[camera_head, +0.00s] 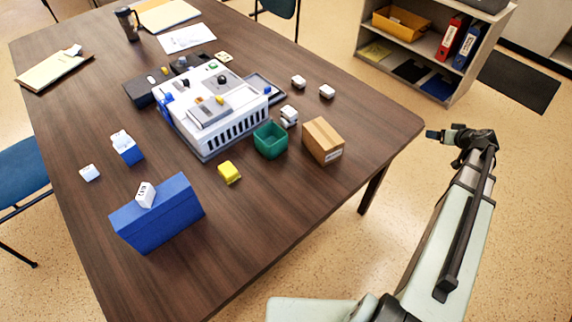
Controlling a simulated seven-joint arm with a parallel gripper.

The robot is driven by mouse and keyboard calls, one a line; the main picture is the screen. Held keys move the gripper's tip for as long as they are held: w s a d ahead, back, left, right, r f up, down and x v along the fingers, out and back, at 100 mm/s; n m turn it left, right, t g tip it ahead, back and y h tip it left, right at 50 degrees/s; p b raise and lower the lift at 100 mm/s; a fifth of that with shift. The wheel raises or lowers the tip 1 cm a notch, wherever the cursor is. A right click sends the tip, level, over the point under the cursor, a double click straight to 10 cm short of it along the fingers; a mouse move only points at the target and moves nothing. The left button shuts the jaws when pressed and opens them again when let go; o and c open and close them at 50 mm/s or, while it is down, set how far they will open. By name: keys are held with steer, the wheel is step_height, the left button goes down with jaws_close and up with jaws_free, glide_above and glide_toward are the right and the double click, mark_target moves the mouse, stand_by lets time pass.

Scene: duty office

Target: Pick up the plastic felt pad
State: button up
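I cannot tell for sure which small item is the plastic felt pad. Candidates on the table are a yellow block (229,173) in front of the green bin, a white piece (89,173) at the left, and two white pieces (298,82) and (327,91) at the right. A white stacked piece (289,114) stands behind the green bin. My gripper (432,134) is beyond the table's right edge, over the floor, apart from all of these. Its fingers are too small and edge-on to show whether they are open.
A white machine (212,105) fills the table's middle. Around it are a green bin (270,141), a cardboard box (322,141), a blue box (158,213) with a white piece on top, and a blue-white carton (127,147). The table's near right is clear. A shelf (408,62) stands behind.

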steer(key=w+a+r, duration=0.1)
steer(key=a+r, duration=0.1)
steer(key=a, duration=0.1)
steer(key=w+a+r+n+y, duration=0.1)
steer(key=w+a+r, duration=0.1)
steer(key=a, duration=0.1)
steer(key=w+a+r+n, duration=0.1)
steer(key=w+a+r, duration=0.1)
steer(key=a, duration=0.2)
steer(key=shift+w+r+g+y, duration=0.1)
steer(key=shift+r+g+y, duration=0.1)
steer(key=shift+g+y, duration=0.1)
steer(key=a+r+n+g+y, duration=0.25)
steer(key=a+g, duration=0.25)
steer(key=a, duration=2.3)
step_height(320, 180, up, 5)
steer(key=n+g+h, duration=0.3)
steer(key=g+h, duration=0.1)
steer(key=h, duration=0.2)
glide_above(226, 167)
steer(key=f, duration=0.6)
steer(key=shift+s+f, duration=0.1)
steer(key=shift+s, duration=0.15)
steer(key=shift+w+f, duration=0.15)
steer(key=shift+f, duration=1.55)
steer(key=shift+w+f, duration=0.15)
steer(key=shift+f, duration=1.55)
